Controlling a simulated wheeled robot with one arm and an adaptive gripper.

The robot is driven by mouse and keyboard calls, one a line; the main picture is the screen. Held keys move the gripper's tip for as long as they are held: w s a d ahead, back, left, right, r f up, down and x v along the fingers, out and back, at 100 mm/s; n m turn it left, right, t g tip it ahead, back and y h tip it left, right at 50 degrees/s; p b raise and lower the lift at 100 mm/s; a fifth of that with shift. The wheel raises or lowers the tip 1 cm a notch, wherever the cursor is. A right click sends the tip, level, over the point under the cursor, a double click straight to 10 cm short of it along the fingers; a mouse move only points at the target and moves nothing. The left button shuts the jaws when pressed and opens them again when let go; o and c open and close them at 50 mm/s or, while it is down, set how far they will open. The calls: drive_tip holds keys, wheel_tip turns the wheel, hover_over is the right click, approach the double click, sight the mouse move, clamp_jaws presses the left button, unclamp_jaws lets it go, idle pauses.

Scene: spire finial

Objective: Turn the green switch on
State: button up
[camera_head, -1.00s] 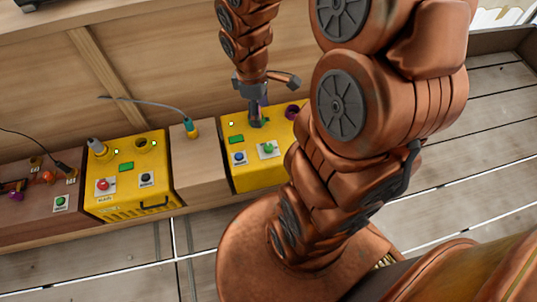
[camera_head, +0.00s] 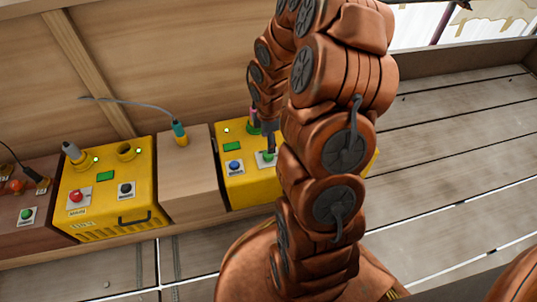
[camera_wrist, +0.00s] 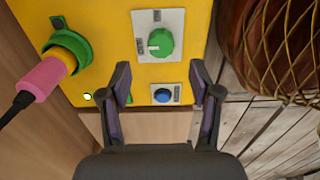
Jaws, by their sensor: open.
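The green switch (camera_wrist: 160,43) is a round green knob with a pale pointer mark, on a white plate on a yellow box (camera_wrist: 95,30). In the head view the green switch (camera_head: 267,157) is partly covered by my arm, on the right yellow box (camera_head: 245,188). My gripper (camera_wrist: 160,70) is open and empty. In the wrist view its two fingertips lie below the knob, one to each side, and do not visibly touch it. In the head view my gripper is mostly hidden behind my arm.
A blue knob (camera_wrist: 162,95) sits just below the green switch. A pink plug (camera_wrist: 42,80) is in a green socket (camera_wrist: 72,52) to the left. A second yellow box (camera_head: 105,190) and a wooden block (camera_head: 190,180) stand left. A round netted brown object (camera_wrist: 280,45) is at right.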

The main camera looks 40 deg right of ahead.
sight(268, 156)
wheel_tip(268, 156, down, 7)
drive_tip(key=shift+s+r+b, duration=0.1)
drive_tip(key=shift+b, duration=1.1)
drive_tip(key=c, duration=1.1)
drive_tip(key=shift+c, duration=0.2)
